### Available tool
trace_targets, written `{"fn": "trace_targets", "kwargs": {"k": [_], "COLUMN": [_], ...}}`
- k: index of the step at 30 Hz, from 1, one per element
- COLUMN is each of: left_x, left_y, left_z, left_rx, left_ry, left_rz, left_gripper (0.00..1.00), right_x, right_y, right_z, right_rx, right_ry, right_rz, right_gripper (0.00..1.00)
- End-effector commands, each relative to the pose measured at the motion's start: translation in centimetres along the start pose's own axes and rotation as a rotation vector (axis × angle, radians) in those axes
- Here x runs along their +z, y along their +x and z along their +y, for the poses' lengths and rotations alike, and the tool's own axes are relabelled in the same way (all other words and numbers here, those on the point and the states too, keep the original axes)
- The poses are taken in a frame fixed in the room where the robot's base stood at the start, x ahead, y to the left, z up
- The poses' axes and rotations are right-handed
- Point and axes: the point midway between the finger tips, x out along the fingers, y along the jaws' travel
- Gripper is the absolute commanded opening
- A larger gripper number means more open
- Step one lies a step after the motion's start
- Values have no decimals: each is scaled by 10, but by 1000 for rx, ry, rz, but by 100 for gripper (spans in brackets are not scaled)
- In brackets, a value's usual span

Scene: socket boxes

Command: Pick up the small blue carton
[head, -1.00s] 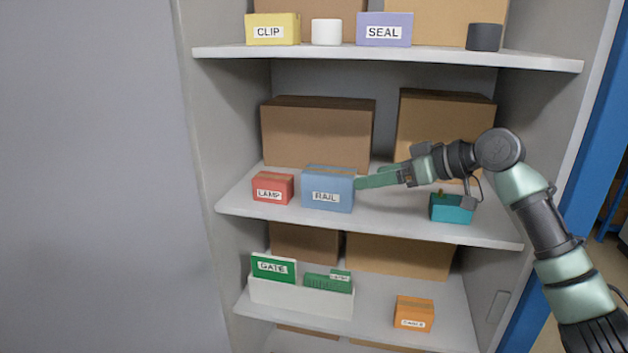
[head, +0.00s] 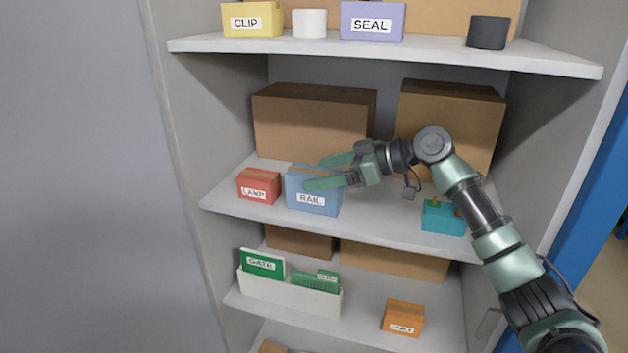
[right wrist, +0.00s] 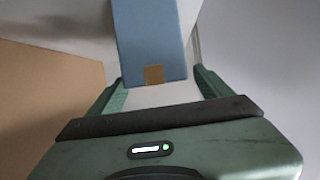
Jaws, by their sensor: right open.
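The small blue carton labelled RAIL (head: 312,200) stands on the middle shelf, right of the red LAMP box. My right gripper (head: 314,173) is open at its right side. In the head view one finger lies across the carton's front face and the other is behind its upper edge. In the right wrist view the blue carton (right wrist: 150,45) shows between the tips of the two open fingers, with a brown tape patch at its near end. I cannot tell whether a finger touches it. My left gripper is not in view.
The red LAMP box (head: 259,186) stands close on the left. Large brown boxes (head: 312,122) stand behind. A teal box (head: 443,217) is to the right, beneath my arm. The upper shelf (head: 400,53) is overhead. The shelf between the blue carton and teal box is clear.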

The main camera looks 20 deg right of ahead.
Motion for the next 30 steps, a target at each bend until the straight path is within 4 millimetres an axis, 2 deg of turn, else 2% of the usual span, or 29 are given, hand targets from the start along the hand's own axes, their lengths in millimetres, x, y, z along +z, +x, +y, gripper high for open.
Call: {"fn": "trace_targets", "kwargs": {"k": [1, 6, 13, 21, 22, 30], "left_x": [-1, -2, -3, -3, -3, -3], "left_y": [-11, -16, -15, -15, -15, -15], "left_z": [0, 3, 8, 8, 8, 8], "left_rx": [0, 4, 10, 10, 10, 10], "left_ry": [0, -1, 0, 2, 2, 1], "left_rz": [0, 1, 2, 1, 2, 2], "left_gripper": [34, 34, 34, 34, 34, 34], "right_x": [-5, -2, 0, 0, 0, -3], "right_y": [6, 22, 24, 24, 23, 22], "right_z": [0, 0, 0, 0, 0, 1], "right_rx": [-2, 0, 1, 1, 1, 3], "right_ry": [3, 2, 1, 1, 1, -1], "right_rz": [0, 1, 0, 1, 0, 6], "right_gripper": [80, 80, 80, 5, 0, 0]}}
